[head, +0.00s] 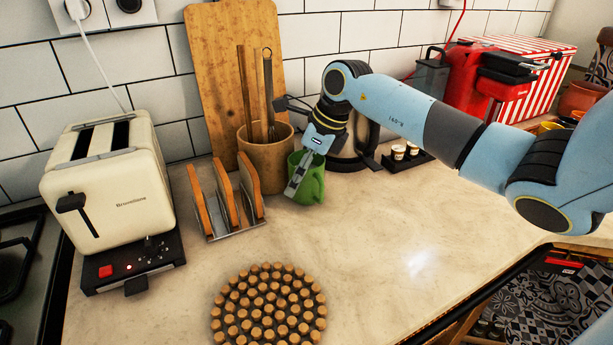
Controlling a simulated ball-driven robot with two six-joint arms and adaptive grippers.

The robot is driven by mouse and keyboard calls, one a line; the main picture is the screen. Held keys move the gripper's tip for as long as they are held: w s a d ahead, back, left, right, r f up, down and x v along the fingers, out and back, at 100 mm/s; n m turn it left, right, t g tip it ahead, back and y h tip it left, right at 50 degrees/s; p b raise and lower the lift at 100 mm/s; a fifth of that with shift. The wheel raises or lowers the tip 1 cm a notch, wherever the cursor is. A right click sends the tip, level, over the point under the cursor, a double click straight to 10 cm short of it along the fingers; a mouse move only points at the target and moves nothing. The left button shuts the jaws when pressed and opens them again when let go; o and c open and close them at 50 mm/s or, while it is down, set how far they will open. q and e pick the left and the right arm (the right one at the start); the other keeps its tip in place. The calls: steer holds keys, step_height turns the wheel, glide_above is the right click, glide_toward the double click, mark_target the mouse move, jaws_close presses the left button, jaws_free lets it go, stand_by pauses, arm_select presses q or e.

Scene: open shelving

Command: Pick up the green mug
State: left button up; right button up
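The green mug (314,188) stands on the counter in the middle of the head view, right of the wooden toast rack and in front of the utensil pot. My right arm reaches in from the right. My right gripper (298,182) points down at the mug, with one finger in front of its left side. The other finger is hidden, so I cannot tell whether the gripper is closed on the mug. The mug looks upright and partly covered by the gripper. My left gripper is not in view.
A wooden toast rack (222,200), a utensil pot (266,146) and a cutting board (215,60) stand close by. A cream toaster (108,180) is at left. A round wooden trivet (268,306) lies in front. The counter right of the trivet is clear.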

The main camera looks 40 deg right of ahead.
steer(key=shift+w+a+f, duration=0.1)
steer(key=shift+w+f, duration=0.1)
steer(key=shift+f, duration=0.25)
steer(key=c, duration=1.6)
